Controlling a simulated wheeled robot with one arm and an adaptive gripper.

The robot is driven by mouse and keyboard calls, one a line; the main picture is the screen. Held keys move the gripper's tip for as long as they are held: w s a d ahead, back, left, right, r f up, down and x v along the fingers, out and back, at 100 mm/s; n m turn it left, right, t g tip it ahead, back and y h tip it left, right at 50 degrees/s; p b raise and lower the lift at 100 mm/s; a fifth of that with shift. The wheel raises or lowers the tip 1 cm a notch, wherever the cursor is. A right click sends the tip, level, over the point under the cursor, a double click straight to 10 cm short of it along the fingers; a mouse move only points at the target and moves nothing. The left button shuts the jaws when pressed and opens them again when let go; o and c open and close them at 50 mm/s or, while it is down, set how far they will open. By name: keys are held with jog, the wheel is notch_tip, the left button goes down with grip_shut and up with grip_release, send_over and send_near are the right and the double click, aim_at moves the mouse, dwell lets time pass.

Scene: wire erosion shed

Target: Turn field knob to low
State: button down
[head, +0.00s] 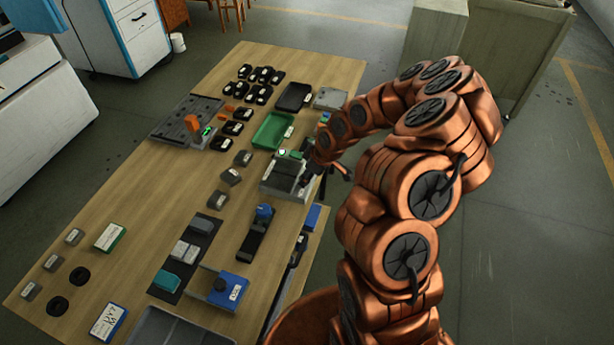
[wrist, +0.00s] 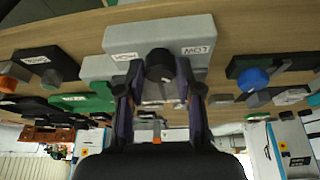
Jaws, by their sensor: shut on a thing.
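The field knob (wrist: 159,66) is a dark, faceted knob in the wrist view, on the front of a light grey box (wrist: 170,35). The box has a LOW label to the right of the knob and another label, apparently HIGH, to its left; both appear upside down. My gripper (wrist: 160,78) is shut on the knob, one finger on each side. I cannot tell which label the knob points to. In the head view the grey box (head: 283,181) sits near the table's right edge, and my arm reaches it from the right, hiding the knob.
A green tray (head: 270,132) and black tray (head: 294,97) lie beyond the grey box. An orange lever (head: 192,124) stands at the left.

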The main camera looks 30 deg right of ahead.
jog(key=shift+w+f+n+g+b, duration=0.1)
jog(key=shift+f+n+g+b, duration=0.2)
jog(key=shift+n+b, duration=1.1)
jog(key=b, duration=0.3)
jog(key=shift+r+n+g+y+b, duration=0.1)
jog(key=shift+n+g+y+b, duration=0.2)
jog(key=shift+n+b, duration=0.1)
jog(key=shift+d+r+n+b, duration=0.15)
jog(key=shift+n+b, duration=0.15)
jog(key=shift+b, duration=0.15)
jog(key=c, duration=0.8)
grip_release()
jog(key=shift+o, duration=0.2)
